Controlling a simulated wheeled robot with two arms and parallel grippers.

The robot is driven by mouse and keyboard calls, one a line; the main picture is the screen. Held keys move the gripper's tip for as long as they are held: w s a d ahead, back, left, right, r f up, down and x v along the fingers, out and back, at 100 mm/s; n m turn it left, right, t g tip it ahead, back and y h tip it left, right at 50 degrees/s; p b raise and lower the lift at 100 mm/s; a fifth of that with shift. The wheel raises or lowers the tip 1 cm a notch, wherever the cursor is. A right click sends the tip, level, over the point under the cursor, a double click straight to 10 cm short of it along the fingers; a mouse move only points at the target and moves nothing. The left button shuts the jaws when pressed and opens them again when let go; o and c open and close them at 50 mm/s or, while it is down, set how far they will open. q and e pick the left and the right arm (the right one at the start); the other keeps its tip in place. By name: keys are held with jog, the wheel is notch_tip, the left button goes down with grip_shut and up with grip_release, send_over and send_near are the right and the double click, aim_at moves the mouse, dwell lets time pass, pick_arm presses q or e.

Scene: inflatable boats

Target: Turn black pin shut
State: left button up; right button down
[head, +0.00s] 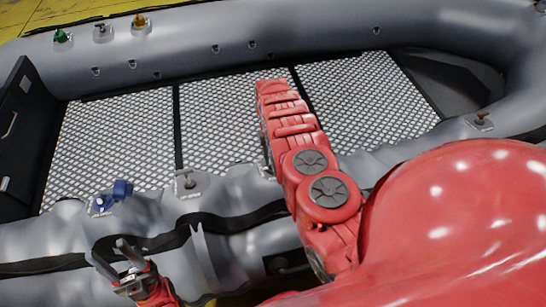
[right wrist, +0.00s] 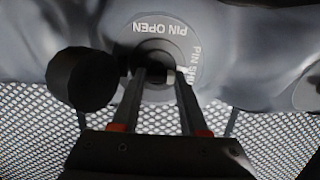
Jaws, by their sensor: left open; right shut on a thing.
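In the right wrist view, a black pin (right wrist: 83,79) with a round knob sits on a grey round plate (right wrist: 158,97) on the boat's tube. The plate is marked PIN OPEN at the top and PIN SHUT at the right, the latter partly covered. My right gripper (right wrist: 158,76) is shut on the pin near the plate's centre; the knob sticks out left of the fingers. In the head view my right gripper is hidden behind my red arm. My left gripper (head: 127,248) is open and empty, in front of the near tube.
The grey inflatable boat (head: 350,38) has metal mesh floor panels (head: 365,95). On its tubes are a blue fitting (head: 121,189), a green one (head: 62,36), an orange one (head: 139,20) and a brownish one (head: 482,118). The mesh floor is bare on the left.

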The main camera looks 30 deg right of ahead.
jog(key=shift+c, duration=2.1)
grip_release()
jog(key=w+r, duration=0.3)
jog(key=r, duration=1.4)
jog(key=shift+w+d+p, duration=0.2)
jog(key=shift+d+p, duration=0.1)
jog(key=shift+d, duration=0.1)
